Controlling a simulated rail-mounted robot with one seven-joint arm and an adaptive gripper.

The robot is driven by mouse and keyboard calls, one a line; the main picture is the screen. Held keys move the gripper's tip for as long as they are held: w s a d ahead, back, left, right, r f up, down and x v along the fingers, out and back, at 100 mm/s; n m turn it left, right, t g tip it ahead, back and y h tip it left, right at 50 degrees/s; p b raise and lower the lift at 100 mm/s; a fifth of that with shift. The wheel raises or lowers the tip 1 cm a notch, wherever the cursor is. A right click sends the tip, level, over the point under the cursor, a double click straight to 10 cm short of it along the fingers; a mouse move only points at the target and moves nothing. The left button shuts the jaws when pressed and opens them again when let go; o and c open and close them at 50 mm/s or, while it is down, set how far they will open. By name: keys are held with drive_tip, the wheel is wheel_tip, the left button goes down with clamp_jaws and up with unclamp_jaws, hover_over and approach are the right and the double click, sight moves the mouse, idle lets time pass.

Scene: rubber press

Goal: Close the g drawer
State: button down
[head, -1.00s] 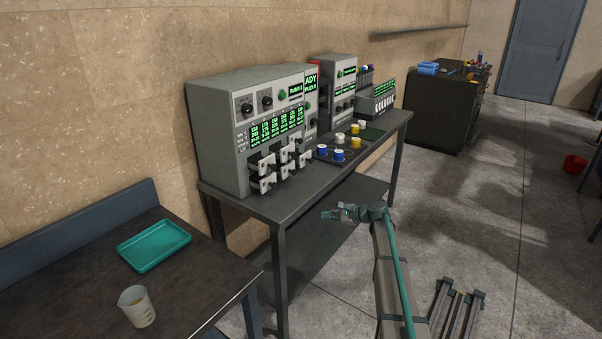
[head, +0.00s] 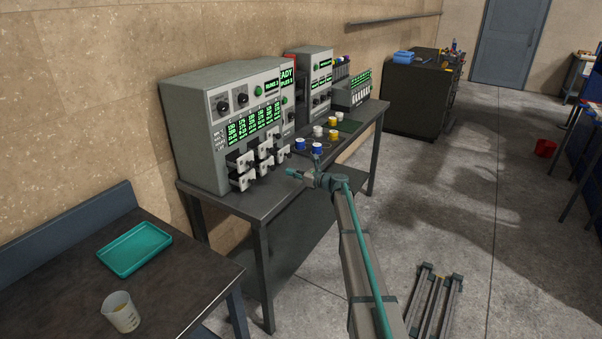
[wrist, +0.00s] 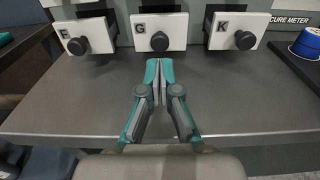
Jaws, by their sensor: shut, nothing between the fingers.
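The G drawer (wrist: 159,31) has a white front, the letter G and a round black knob. It is in the middle of the row in the wrist view and sticks out of the grey press cabinet, with a dark gap above its front. My gripper (wrist: 158,66) is shut and empty, its teal fingertips together just in front of and below the G drawer's knob, apart from it. In the head view my gripper (head: 291,173) hovers over the bench's front edge, to the right of the drawer bank.
A drawer at the left (wrist: 87,35) and the K drawer (wrist: 237,31) flank the G drawer, also sticking out. Blue, white and yellow pots (head: 317,147) stand on a mat to the right. The bench top (wrist: 80,96) before the drawers is clear.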

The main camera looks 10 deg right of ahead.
sight(268, 166)
drive_tip(key=shift+p+x, duration=1)
drive_tip(key=shift+x, duration=2.1)
drive_tip(key=shift+f, duration=0.1)
drive_tip(key=b+x, duration=0.2)
drive_tip(key=x, duration=0.4)
drive_tip(key=shift+w, duration=0.15)
drive_tip(key=shift+w+a, duration=0.2)
drive_tip(key=shift+r, duration=0.3)
